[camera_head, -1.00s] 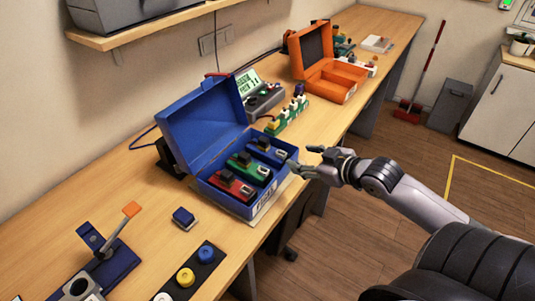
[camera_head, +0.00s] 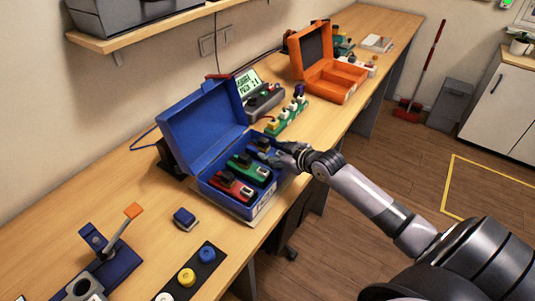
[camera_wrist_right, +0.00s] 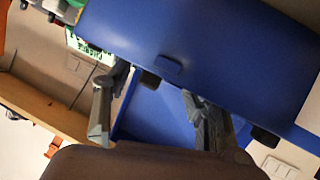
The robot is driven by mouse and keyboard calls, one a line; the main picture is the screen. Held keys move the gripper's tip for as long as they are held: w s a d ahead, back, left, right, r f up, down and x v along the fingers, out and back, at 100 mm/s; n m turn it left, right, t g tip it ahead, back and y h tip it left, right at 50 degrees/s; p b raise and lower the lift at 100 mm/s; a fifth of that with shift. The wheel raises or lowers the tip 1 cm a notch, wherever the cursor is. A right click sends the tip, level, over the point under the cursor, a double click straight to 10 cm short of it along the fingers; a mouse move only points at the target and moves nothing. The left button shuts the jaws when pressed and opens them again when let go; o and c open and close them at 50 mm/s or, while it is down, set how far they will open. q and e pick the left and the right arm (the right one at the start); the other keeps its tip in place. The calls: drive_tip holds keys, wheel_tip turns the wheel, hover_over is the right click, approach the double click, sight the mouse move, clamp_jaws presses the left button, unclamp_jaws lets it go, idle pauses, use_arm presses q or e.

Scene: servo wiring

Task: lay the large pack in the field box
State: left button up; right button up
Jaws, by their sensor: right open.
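An open blue box (camera_head: 205,122) stands on the bench with its lid raised. In it lie a red pack (camera_head: 232,187), a green pack (camera_head: 250,169) and a blue pack, which my gripper largely hides. I cannot tell for sure which one is the large pack. An open orange box (camera_head: 328,92) with empty-looking compartments stands farther back; no label shows which box is the field box. My right gripper (camera_head: 276,155) is open, over the blue pack's end of the blue box. In the right wrist view its fingers (camera_wrist_right: 152,118) are spread before blue box surfaces (camera_wrist_right: 200,50).
A charger with a lit screen (camera_head: 248,82) and a green strip of small parts (camera_head: 286,116) stand behind the blue box. A small blue block (camera_head: 184,217), a button panel (camera_head: 190,272) and a lever fixture (camera_head: 112,250) are in front. Bare bench lies at left.

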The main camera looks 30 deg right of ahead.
drive_tip(key=shift+x, duration=1.25)
drive_tip(key=shift+s, duration=0.1)
drive_tip(key=shift+c, duration=0.6)
clamp_jaws()
drive_tip(key=shift+r, duration=0.15)
